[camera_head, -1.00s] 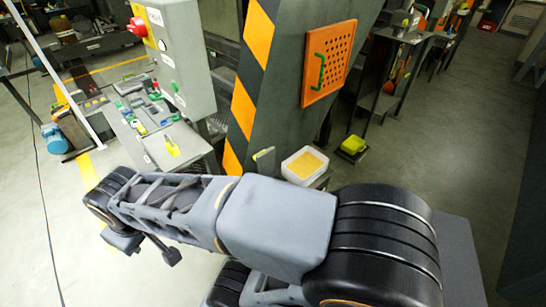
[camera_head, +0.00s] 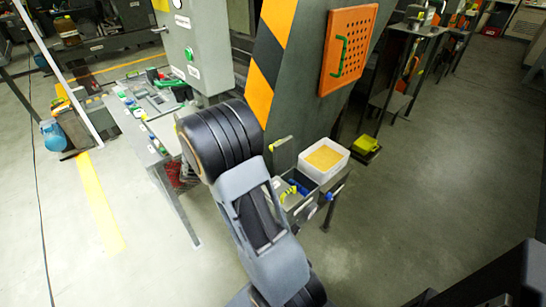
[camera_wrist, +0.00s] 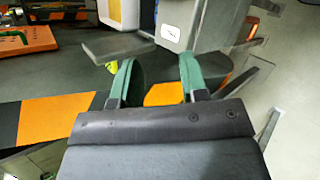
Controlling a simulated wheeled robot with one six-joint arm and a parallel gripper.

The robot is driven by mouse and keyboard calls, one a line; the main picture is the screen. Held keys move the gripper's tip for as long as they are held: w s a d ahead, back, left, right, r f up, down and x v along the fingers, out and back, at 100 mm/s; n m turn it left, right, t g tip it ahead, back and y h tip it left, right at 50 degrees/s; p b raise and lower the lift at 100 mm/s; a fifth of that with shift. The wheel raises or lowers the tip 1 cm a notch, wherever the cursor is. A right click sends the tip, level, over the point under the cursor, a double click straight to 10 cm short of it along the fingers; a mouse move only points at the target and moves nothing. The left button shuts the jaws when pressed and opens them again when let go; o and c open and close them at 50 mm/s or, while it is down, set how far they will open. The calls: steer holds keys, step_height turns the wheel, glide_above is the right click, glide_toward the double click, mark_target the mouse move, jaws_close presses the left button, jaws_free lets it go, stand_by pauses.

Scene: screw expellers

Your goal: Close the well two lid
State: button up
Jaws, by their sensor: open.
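My gripper (camera_wrist: 159,82) shows in the wrist view with its two green fingers apart and nothing between them. It does not show in the head view. In the head view, a low grey unit with dark wells (camera_head: 303,182) stands at the foot of the striped column, right of my arm. A grey flap with a yellow tip (camera_head: 282,146) stands raised at its back; it looks like a lid, but I cannot tell which well it belongs to. Blue and yellow small parts show at the wells. My arm hides the unit's left part.
A white tub of yellow material (camera_head: 325,158) stands beside the unit. The striped column (camera_head: 300,90) carries an orange panel (camera_head: 347,48) with a green handle. A grey control box (camera_head: 197,50) stands above a cluttered bench (camera_head: 150,105) at left. The floor at right is open.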

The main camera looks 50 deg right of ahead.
mark_target(279, 153)
steer(key=w+d+f+n+t+h+b, duration=0.1)
steer(key=w+d+f+t+h+b, duration=0.25)
steer(key=w+d+h, duration=0.5)
steer(key=d+p, duration=0.1)
steer(key=d, duration=1.2)
steer(key=shift+f, duration=0.15)
jaws_close()
